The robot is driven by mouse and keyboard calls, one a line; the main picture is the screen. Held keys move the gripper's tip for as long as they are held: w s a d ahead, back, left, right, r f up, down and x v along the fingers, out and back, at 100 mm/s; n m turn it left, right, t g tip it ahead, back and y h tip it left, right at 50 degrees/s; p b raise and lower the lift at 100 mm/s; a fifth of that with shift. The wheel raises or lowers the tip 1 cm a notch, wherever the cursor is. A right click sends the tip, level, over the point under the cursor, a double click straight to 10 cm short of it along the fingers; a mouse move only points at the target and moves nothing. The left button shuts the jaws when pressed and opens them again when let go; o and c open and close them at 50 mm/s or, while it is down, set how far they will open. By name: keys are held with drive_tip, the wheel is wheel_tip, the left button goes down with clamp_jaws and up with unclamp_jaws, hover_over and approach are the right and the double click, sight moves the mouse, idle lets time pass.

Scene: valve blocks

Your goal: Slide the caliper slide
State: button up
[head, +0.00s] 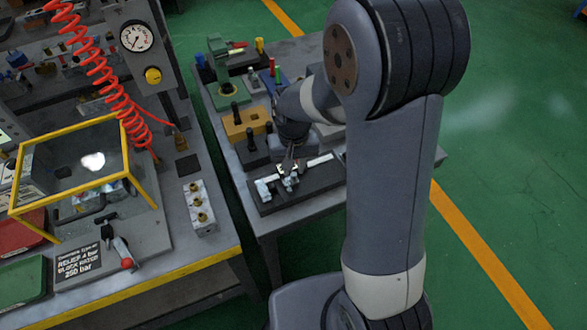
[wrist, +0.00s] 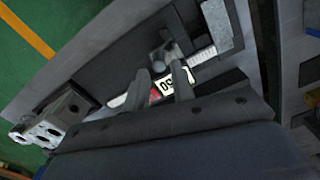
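The caliper (head: 318,161) lies on a dark block (head: 318,183) on the small side table. Its pale beam and jaws show in the head view. In the wrist view the caliper slide (wrist: 172,84) shows a white display with dark digits and a red patch, and the light beam (wrist: 203,55) runs up to the right. My gripper (head: 288,168) is over the slide. In the wrist view its two fingers (wrist: 161,72) stand apart, one on each side of the display, with a small grey knob (wrist: 158,63) near the tips. Contact with the slide cannot be told.
An orange block (head: 241,126) with black knobs and a green fixture (head: 222,75) stand farther back on the same table. A bench with a yellow-framed guard (head: 128,150) and a valve block (head: 200,208) stands to the left. Green floor is clear at right.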

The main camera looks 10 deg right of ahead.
sight(294, 174)
wheel_tip(294, 174, up, 9)
idle(0.3)
drive_tip(key=shift+f, duration=0.15)
wheel_tip(294, 174, down, 11)
drive_tip(key=shift+s+r, duration=0.1)
drive_tip(key=shift+a, duration=0.25)
drive_tip(key=shift+s+r, duration=0.1)
idle(0.4)
